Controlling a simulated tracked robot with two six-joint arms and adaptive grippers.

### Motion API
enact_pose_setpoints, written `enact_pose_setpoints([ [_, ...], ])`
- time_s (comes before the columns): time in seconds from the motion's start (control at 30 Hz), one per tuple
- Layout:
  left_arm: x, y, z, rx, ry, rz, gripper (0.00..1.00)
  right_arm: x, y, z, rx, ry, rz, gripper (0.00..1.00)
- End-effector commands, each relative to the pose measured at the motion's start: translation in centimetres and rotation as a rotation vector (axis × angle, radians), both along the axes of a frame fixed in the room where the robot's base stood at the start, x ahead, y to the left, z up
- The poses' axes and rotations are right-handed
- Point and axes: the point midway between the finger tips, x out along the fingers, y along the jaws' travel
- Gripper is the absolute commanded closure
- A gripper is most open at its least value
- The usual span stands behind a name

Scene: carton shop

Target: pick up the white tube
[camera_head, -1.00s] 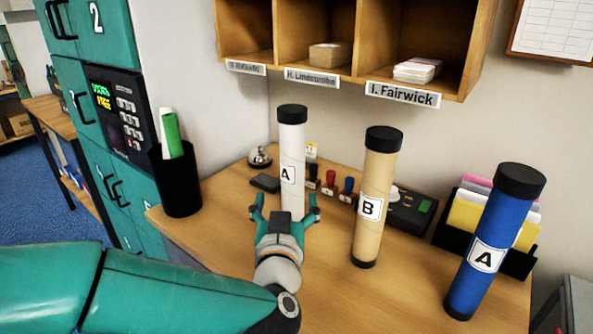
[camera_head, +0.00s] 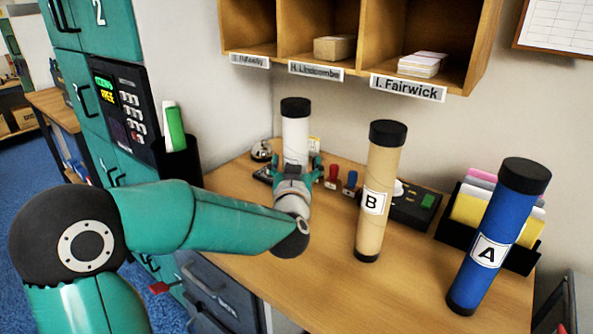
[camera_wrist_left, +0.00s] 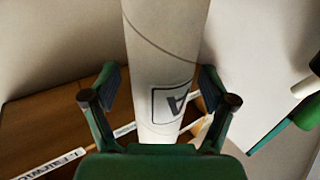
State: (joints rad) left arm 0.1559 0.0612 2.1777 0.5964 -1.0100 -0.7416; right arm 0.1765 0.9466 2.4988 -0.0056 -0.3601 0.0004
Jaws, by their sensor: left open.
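The white tube (camera_head: 295,138) with black caps stands upright on the wooden desk in the head view. My left gripper (camera_head: 293,168) is in front of it and covers its lower part and label. In the left wrist view the white tube (camera_wrist_left: 166,60), with its "A" label, stands between the two open fingers of my left gripper (camera_wrist_left: 160,100). The fingers are on either side of it, and I see gaps between them and the tube. The tube's base is hidden in both views. My right gripper is not in view.
A tan tube (camera_head: 376,190) labelled B and a blue tube (camera_head: 497,235) labelled A stand to the right. Behind are stamps (camera_head: 341,178), a card holder (camera_head: 490,215) and wooden pigeonholes (camera_head: 345,85). A black cup (camera_head: 181,162) holding rolls is at the left.

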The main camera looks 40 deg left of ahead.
Motion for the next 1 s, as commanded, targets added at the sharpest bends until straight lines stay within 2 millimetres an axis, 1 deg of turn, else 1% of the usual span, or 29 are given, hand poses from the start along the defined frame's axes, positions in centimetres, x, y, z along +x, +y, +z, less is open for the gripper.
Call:
enact_pose_setpoints([
  [0.07, 0.29, 0.29, -0.04, -0.001, 0.001, 0.001, 0.16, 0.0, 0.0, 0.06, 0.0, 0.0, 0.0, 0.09],
  [0.27, 0.32, 0.27, -0.04, -0.001, 0.001, 0.0, 0.16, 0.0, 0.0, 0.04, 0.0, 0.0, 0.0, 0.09],
  [0.37, 0.32, 0.26, -0.03, -0.001, 0.001, 0.0, 0.31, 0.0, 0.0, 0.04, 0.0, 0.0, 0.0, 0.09],
  [0.7, 0.3, 0.25, 0.05, 0.001, -0.001, 0.0, 0.87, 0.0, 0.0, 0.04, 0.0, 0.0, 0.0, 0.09],
  [0.73, 0.3, 0.25, 0.04, 0.001, -0.001, 0.0, 0.89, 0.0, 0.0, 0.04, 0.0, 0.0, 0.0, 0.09],
  [1.0, 0.29, 0.26, 0.3, 0.0, -0.001, 0.0, 0.89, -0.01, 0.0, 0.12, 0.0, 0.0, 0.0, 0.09],
])
